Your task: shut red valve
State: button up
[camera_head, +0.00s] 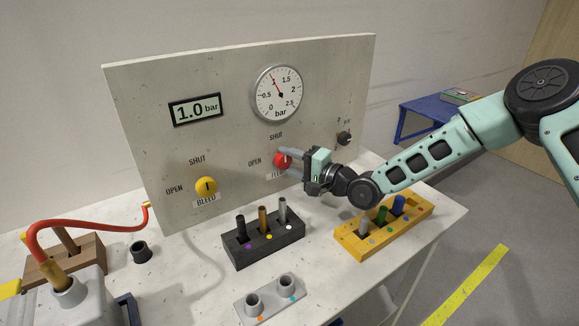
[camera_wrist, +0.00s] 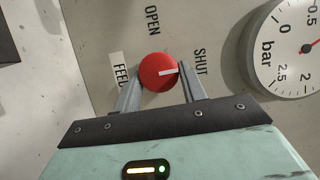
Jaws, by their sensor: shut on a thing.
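The red valve (camera_head: 281,161) is a round knob on the grey panel, labelled FEED, with OPEN to its left and SHUT above it. My gripper (camera_head: 289,163) reaches it from the right, one finger above and one below. In the wrist view, the red valve (camera_wrist: 157,72) sits between the two grey fingers of my gripper (camera_wrist: 161,78), which is shut on it. Its white mark points right, toward the SHUT label's side. Part of the knob is hidden by the fingers in the head view.
The panel (camera_head: 140,100) carries a gauge (camera_head: 277,93), a 1.0 bar display (camera_head: 197,110), a yellow BLEED valve (camera_head: 206,187) and a small black knob (camera_head: 344,138). A black peg block (camera_head: 265,246) and yellow peg block (camera_head: 350,243) stand on the table below my arm.

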dwell(0.4)
jog(key=o, duration=1)
jog(key=shift+c, duration=0.2)
jog(key=b+v, duration=0.1)
jog(key=v, duration=0.6)
jog(key=shift+d+b, duration=0.25)
jog(key=shift+b, duration=0.15)
jog(key=shift+s+f, duration=0.1)
jog(key=shift+s, duration=0.05)
